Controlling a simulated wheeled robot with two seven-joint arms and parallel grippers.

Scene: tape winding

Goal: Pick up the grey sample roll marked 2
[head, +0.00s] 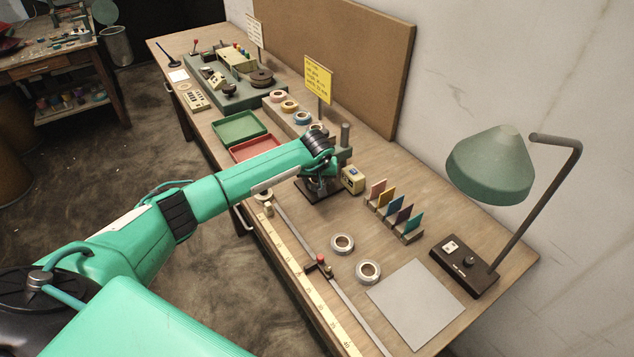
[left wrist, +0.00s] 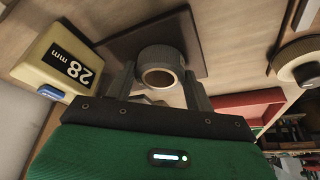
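A grey roll with a brown core (left wrist: 160,62) is at the dark base plate of the measuring gauge in the left wrist view. My left gripper (left wrist: 160,88) has one finger on each side of this roll, very close to it. I cannot tell whether the fingers press on it. No number on it is readable. In the head view my left gripper (head: 318,184) is low over the dark plate (head: 322,193) and hides the roll. Two more grey-white rolls lie flat on the bench, one nearer the gauge (head: 342,244) and one beside the grey sheet (head: 368,271). My right gripper is not in view.
The gauge's cream display box (left wrist: 62,62) reads 28 mm, close beside the gripper. A red tray (head: 257,147) and green tray (head: 238,127) lie to the left. Colour cards (head: 396,212), a ruler (head: 300,270) and a lamp (head: 492,165) stand or lie to the right.

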